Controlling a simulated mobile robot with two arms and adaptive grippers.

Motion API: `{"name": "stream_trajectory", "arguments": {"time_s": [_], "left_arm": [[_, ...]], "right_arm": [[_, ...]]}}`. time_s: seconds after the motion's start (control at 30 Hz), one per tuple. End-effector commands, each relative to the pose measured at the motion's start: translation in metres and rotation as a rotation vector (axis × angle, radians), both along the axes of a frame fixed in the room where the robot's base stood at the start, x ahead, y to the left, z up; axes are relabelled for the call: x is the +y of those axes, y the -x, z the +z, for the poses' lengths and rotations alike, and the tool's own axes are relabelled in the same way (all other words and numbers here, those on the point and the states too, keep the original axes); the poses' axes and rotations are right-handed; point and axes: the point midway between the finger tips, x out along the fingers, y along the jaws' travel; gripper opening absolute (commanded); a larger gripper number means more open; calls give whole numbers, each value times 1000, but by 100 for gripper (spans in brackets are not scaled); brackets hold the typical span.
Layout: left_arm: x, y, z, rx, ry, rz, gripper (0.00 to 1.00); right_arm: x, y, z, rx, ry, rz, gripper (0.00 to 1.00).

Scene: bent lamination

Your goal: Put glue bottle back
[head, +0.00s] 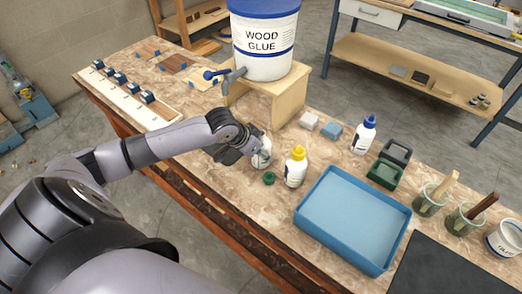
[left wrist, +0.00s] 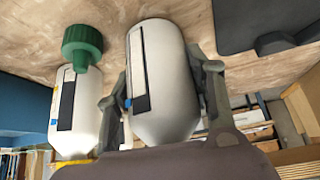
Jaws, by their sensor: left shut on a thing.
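A white glue bottle (head: 263,157) with a dark label stands between the fingers of my left gripper (head: 250,153), on or just above the worktable. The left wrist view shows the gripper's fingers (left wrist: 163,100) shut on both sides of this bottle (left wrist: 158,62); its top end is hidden. A loose green cap (head: 269,178) lies on the table beside it, also seen in the left wrist view (left wrist: 82,46). A yellow-capped bottle (head: 295,170) stands to the right, and a blue-capped bottle (head: 363,136) farther right. My right gripper is not in view.
A wood glue bucket (head: 264,52) with a blue tap sits on a wooden stand (head: 284,99) behind the gripper. A blue tray (head: 352,258), a green box (head: 384,174), sponge-like blocks (head: 330,132) and brush jars (head: 430,202) lie to the right. Boards with blue clamps (head: 130,100) are at left.

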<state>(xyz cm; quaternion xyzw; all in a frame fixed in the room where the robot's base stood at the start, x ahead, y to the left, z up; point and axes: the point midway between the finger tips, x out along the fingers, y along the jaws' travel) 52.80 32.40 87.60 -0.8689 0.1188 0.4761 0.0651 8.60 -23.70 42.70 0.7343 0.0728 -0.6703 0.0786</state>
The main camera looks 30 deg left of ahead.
Motion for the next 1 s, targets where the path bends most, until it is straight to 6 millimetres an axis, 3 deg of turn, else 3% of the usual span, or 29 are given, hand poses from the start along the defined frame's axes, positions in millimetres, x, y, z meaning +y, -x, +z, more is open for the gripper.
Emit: {"name": "stream_trajectory", "arguments": {"time_s": [0.33, 0.37, 0.63, 1.0], "left_arm": [[0, -1, -3, -2, -1, 0, 14], [0, 0, -4, -1, -1, 0, 49], [0, 0, -4, -1, -1, 0, 67], [0, -1, -1, -2, -1, 0, 68]], "right_arm": [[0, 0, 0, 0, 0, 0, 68], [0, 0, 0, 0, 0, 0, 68], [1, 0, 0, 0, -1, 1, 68], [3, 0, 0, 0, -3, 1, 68]]}}
